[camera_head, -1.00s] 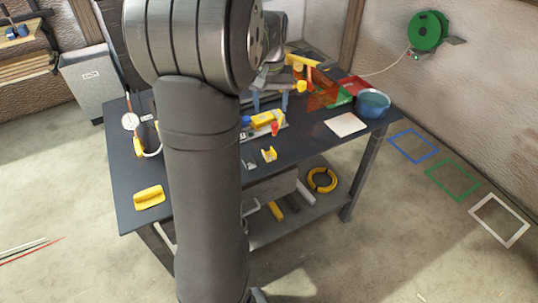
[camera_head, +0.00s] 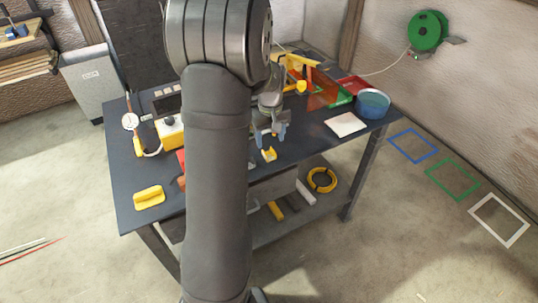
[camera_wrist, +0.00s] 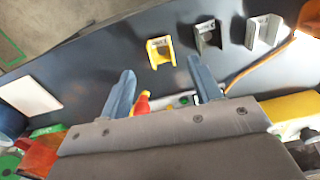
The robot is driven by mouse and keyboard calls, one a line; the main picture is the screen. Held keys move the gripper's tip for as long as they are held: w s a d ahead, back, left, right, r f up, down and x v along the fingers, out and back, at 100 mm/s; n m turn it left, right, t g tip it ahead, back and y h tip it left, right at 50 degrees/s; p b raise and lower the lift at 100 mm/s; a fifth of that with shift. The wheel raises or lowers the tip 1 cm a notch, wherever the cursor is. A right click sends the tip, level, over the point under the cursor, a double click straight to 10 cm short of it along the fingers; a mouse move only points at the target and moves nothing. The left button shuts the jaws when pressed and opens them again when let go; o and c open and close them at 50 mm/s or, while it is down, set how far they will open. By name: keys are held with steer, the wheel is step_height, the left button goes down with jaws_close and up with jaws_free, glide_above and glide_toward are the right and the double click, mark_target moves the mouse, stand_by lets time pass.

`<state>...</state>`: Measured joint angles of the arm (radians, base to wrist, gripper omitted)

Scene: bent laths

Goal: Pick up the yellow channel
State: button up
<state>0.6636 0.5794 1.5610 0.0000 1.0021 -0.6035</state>
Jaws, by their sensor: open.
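The yellow channel (camera_wrist: 160,51) is a small U-shaped piece lying on the dark bench top. In the head view, the yellow channel (camera_head: 269,154) sits near the bench's front edge, just below my gripper (camera_head: 272,136). In the wrist view, the blue-grey fingers of my gripper (camera_wrist: 161,72) are spread apart with nothing between their tips. The channel lies beyond the tips, roughly centred between them. It looks apart from both fingers.
A grey channel (camera_wrist: 207,36) and a pale channel (camera_wrist: 262,31) lie to the right of the yellow one in the wrist view. A red-topped object (camera_wrist: 142,103) shows between the fingers. A white sheet (camera_head: 345,124) and a blue bowl (camera_head: 373,103) are at the bench's right.

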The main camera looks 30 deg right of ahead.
mark_target(269, 156)
steer(key=shift+w+f, duration=0.15)
steer(key=shift+f, duration=0.9)
steer(key=shift+w+f, duration=0.2)
steer(key=shift+f, duration=0.9)
steer(key=shift+w+f, duration=0.15)
steer(key=shift+f, duration=0.9)
steer(key=c, duration=1.1)
steer(key=shift+o, duration=0.2)
steer(key=shift+r, duration=0.15)
